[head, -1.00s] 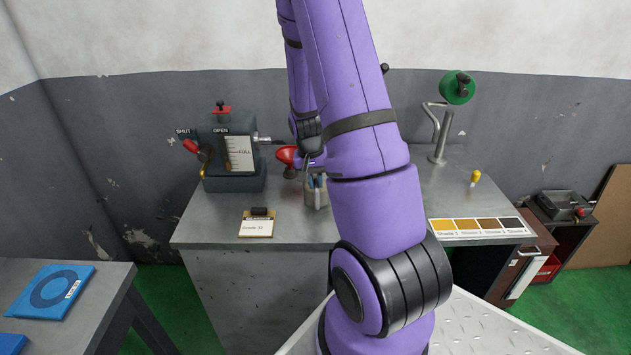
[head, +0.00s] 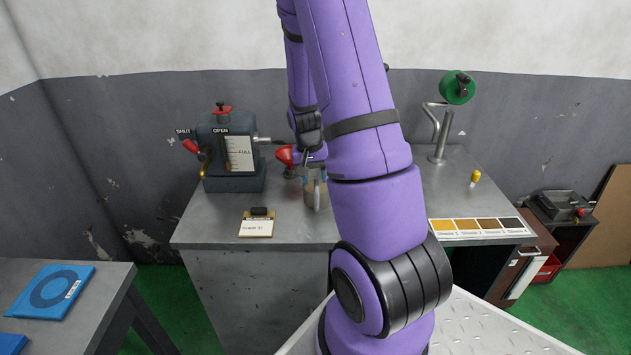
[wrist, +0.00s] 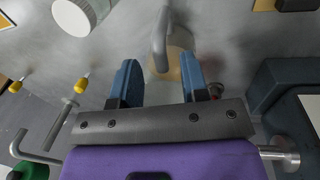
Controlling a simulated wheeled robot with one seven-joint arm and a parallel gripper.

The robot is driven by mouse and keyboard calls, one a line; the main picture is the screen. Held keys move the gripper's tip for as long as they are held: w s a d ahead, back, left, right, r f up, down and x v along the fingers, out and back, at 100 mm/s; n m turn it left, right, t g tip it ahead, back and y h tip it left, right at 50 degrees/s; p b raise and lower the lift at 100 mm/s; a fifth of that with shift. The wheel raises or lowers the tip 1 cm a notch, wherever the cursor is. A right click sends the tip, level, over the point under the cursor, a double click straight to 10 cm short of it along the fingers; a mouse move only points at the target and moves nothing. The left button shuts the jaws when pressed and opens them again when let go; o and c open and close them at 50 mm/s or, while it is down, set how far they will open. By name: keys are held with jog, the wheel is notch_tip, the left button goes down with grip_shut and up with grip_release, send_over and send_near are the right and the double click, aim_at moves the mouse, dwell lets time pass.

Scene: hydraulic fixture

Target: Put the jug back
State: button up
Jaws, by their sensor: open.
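The jug (head: 314,199) stands on the grey bench, in front of the red funnel and partly hidden by my arm. In the wrist view its grey curved handle (wrist: 159,48) lies ahead, in line with the gap between my fingers, with a pale tan part of the jug beside it. My gripper (wrist: 159,62) is open, with its two blue fingers apart on either side of that line. I see no finger pressing on the handle. In the head view the gripper (head: 315,174) is small and mostly hidden at the jug.
The hydraulic unit (head: 233,158) with its gauge stands left of the jug, and the red funnel (head: 285,156) is close behind. A clipboard (head: 257,224) lies at the front left. A white-lidded jar (wrist: 75,17) shows in the wrist view. A shade card (head: 478,227) lies at right.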

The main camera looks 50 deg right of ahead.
jog(key=a+r+n+t, duration=0.1)
jog(key=a+r, duration=0.3)
jog(key=r, duration=0.5)
jog(key=a+r+n+t, duration=0.1)
jog(key=a+r, duration=0.3)
jog(key=r, duration=0.5)
jog(key=s+a+r+n+t, duration=0.2)
jog(key=s+a+r+n, duration=0.2)
jog(key=a, duration=0.5)
jog(key=s+a+r+n+t+y, duration=0.1)
jog(key=s+a+r+n, duration=0.3)
jog(key=s+a+r, duration=0.5)
jog(key=shift+s+a+t, duration=0.5)
jog(key=shift+s+t, duration=0.3)
jog(key=shift+s, duration=0.25)
